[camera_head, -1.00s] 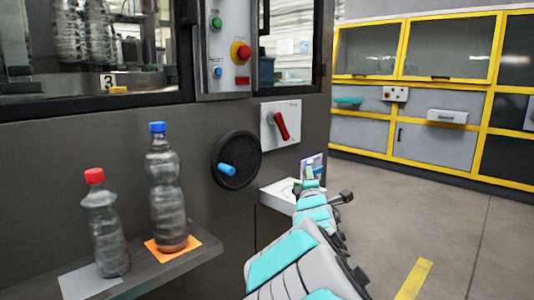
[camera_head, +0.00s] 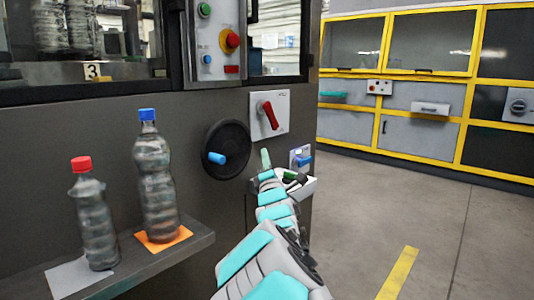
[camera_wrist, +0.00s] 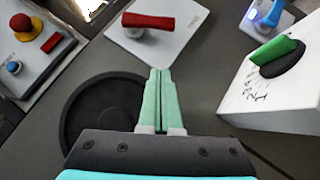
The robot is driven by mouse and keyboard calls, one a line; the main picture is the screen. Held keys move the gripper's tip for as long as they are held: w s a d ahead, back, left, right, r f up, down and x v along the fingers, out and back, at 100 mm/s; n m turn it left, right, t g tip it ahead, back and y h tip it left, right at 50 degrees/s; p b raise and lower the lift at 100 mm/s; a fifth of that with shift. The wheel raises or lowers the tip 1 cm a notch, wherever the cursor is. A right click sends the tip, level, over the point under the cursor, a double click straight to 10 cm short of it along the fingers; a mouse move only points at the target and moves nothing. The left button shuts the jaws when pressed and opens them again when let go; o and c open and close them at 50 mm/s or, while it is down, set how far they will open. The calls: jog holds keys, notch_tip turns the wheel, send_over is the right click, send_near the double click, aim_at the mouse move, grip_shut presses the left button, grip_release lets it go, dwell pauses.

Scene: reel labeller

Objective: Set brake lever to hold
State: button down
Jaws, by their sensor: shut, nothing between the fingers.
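Several handles show, and I cannot read a label that says which is the brake lever. A red lever (camera_head: 270,115) sits on a white plate (camera_head: 284,100) on the machine's front; its handle points down in the head view. In the wrist view the red lever (camera_wrist: 150,21) lies just beyond my fingertips. A blue lever (camera_head: 303,162) on a small plate is lower right; it also shows in the wrist view (camera_wrist: 272,14). A green knob (camera_wrist: 276,50) sits on a white box (camera_wrist: 285,95). My gripper (camera_head: 265,153) is shut and empty, below the red lever, apparently touching nothing.
A black handwheel (camera_head: 226,143) with a blue grip is left of my gripper. A shelf (camera_head: 190,243) holds a blue-capped bottle (camera_head: 155,180) and a red-capped bottle (camera_head: 95,220). A button panel (camera_head: 217,40) is above. The floor at right is clear.

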aim_at(268, 116)
jog(key=w+r, duration=0.1)
jog(key=w, duration=0.2)
jog(key=w+r, duration=0.2)
jog(key=w, duration=0.2)
jog(key=w+r, duration=0.2)
jog(key=w, duration=0.1)
jog(key=shift+w+d+r, duration=0.1)
jog(key=shift+w+d, duration=0.05)
jog(key=shift+d, duration=0.2)
